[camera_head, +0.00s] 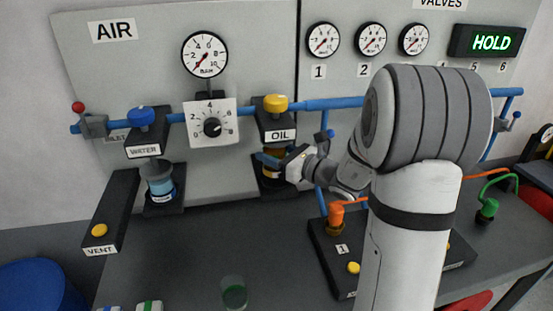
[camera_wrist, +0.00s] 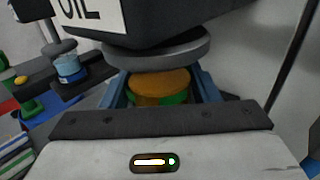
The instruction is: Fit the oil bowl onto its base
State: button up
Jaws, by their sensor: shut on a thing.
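The oil bowl (camera_wrist: 158,84), amber with a green band, sits between the blue fingers of my gripper (camera_wrist: 163,92) in the wrist view. The gripper is shut on it. The bowl is directly below the grey ring (camera_wrist: 165,50) under the black OIL base (camera_wrist: 150,25). Whether the rim touches the ring is hidden. In the head view my gripper (camera_head: 268,161) reaches in from the right under the OIL base (camera_head: 275,122), which has a yellow knob (camera_head: 275,103). Only amber slivers of the bowl (camera_head: 270,173) show there, partly behind the fingers.
A dial regulator (camera_head: 211,122) stands between the two units. A blue pipe (camera_head: 330,103) runs along the panel. A greenish cup (camera_head: 233,292) stands on the grey bench (camera_head: 190,245), otherwise mostly clear there.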

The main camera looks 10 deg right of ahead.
jog(key=shift+f, duration=1.25)
jog(key=shift+f, duration=0.15)
jog(key=shift+f, duration=0.15)
jog(key=o, duration=1.2)
jog(key=shift+o, duration=0.2)
